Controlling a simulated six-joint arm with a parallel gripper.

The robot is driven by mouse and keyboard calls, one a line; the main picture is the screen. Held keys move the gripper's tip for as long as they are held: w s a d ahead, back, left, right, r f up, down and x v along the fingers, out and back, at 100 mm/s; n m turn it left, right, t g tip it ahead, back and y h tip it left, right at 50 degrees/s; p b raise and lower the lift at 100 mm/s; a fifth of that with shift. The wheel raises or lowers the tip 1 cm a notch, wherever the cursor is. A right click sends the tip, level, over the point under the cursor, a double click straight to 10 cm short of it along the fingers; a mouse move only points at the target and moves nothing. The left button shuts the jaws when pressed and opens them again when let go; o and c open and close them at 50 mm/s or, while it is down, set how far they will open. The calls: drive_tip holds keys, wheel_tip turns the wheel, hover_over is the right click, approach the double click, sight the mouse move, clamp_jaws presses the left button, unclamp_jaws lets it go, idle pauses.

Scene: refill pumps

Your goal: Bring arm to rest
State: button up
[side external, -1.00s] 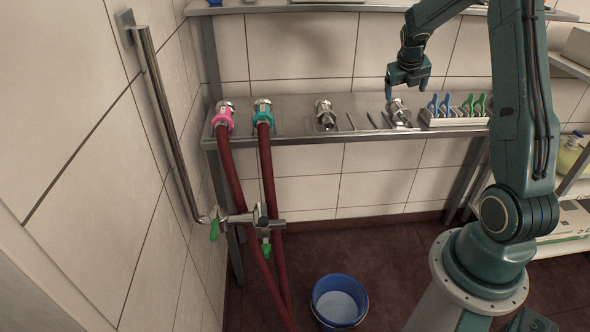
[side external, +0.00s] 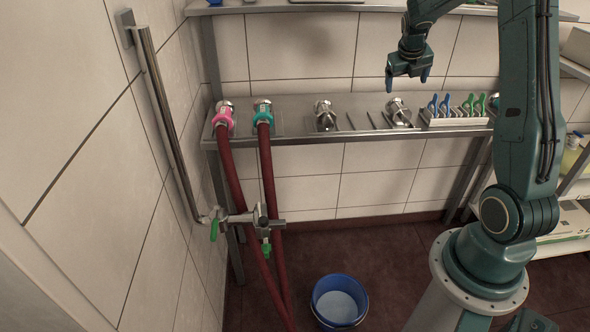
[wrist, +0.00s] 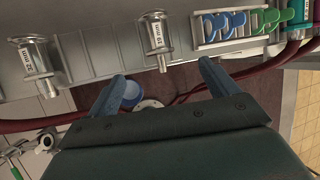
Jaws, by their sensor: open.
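My gripper (side external: 407,84) is open and empty. In the side external view it hangs above the steel shelf (side external: 290,122), over the right metal pipe fitting (side external: 398,110). In the wrist view its two blue fingers are spread apart (wrist: 160,84), with nothing between them in grasp. The right fitting (wrist: 157,40) and the left fitting (wrist: 33,64) lie beyond the fingers in the wrist view. The left fitting also shows in the side external view (side external: 325,114).
A tray of blue and green clamps (side external: 455,112) sits right of the fittings. Two red hoses with pink (side external: 223,118) and teal (side external: 263,114) collars hang at the left. A blue bucket (side external: 340,300) stands on the floor. An upper shelf (side external: 330,7) runs above.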

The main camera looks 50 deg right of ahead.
drive_tip(key=s+a+r+n+t+y, duration=0.15)
drive_tip(key=a+r+n, duration=0.35)
drive_tip(key=a+n, duration=0.55)
drive_tip(key=s+a+r+n+t+y, duration=0.15)
drive_tip(key=a+r+n, duration=0.35)
drive_tip(key=a+n, duration=0.6)
drive_tip(key=s+a+n+y, duration=0.1)
drive_tip(key=s+a+n, duration=0.5)
drive_tip(key=n, duration=0.5)
drive_tip(key=s+a+n+t+y, duration=0.1)
drive_tip(key=s+a+n, duration=0.6)
drive_tip(key=a+n, duration=0.4)
drive_tip(key=shift+s+n, duration=0.25)
drive_tip(key=shift+n, duration=0.1)
